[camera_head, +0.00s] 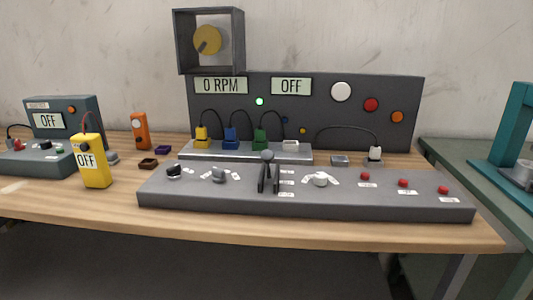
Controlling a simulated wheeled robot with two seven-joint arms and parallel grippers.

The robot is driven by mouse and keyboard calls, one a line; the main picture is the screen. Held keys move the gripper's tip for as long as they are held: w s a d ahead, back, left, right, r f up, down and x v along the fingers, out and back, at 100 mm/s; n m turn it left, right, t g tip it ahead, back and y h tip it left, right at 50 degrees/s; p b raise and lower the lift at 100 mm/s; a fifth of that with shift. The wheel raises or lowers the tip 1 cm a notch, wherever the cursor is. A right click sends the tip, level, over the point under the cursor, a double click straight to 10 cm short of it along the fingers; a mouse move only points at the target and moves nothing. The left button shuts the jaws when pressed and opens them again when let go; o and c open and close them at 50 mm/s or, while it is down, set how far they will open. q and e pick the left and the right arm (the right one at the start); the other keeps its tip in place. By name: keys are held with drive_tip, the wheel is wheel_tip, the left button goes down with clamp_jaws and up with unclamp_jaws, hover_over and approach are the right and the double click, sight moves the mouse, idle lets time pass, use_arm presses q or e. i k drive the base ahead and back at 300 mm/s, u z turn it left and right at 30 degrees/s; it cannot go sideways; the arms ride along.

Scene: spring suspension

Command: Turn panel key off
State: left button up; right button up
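The grey control panel (300,205) lies along the front of the wooden table. From left to right it carries a black round knob (174,171), a grey turn handle (219,176) with labels around it, a dark upright lever (268,172) and a white knob (320,180). I cannot tell for certain which of these is the panel key; the grey handle looks most like one. The upright back panel has a display reading "0 RPM" (221,86), a display reading "OFF" (291,86) and a lit green lamp (259,101). Neither of my grippers is in view.
Red buttons (403,183) sit at the panel's right. Behind it are yellow, blue and green plugs (231,139) with cables. A teal frame (510,130) stands on the right-hand table.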

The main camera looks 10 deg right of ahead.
sight(173, 172)
drive_tip(key=z, duration=1.4)
drive_tip(key=i, duration=0.9)
drive_tip(key=u, duration=1.95)
